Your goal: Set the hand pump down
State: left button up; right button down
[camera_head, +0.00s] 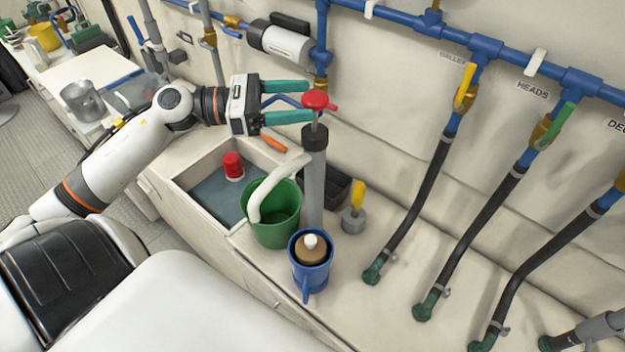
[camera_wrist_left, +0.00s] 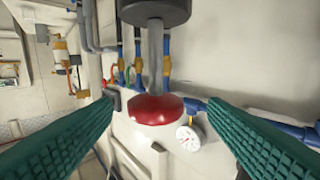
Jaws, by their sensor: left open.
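The hand pump (camera_head: 314,180) stands upright on the counter, a grey tube with a black collar and a red handle on a thin rod. Its white curved spout reaches over the green bucket (camera_head: 275,222). Its foot is hidden behind the blue mug. My left gripper (camera_head: 309,101) is open at the red handle, with a teal finger to either side of it. In the left wrist view the red handle (camera_wrist_left: 156,109) shows between the spread fingers; contact cannot be told. My right gripper is not in view.
A blue mug (camera_head: 311,262) stands close in front of the pump. A sink (camera_head: 200,172) with a red object (camera_head: 233,165) lies left. A black tray (camera_head: 335,186) and a yellow-handled valve (camera_head: 354,212) stand right, before several black hoses. An orange-handled tool (camera_head: 272,143) lies behind the sink.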

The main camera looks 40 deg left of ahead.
aim_at(317, 95)
pick_arm(q)
jog(key=p+x, duration=0.2)
jog(key=x, duration=0.2)
jog(key=shift+s+d+r+p, duration=0.1)
jog(key=shift+s+r+p, duration=0.05)
jog(key=shift+p, duration=0.25)
jog(key=shift+w+d+f, duration=0.2)
jog(key=shift+w+d, duration=0.15)
jog(key=shift+d, duration=0.05)
jog(key=c, duration=1.5)
jog(key=shift+r, duration=0.1)
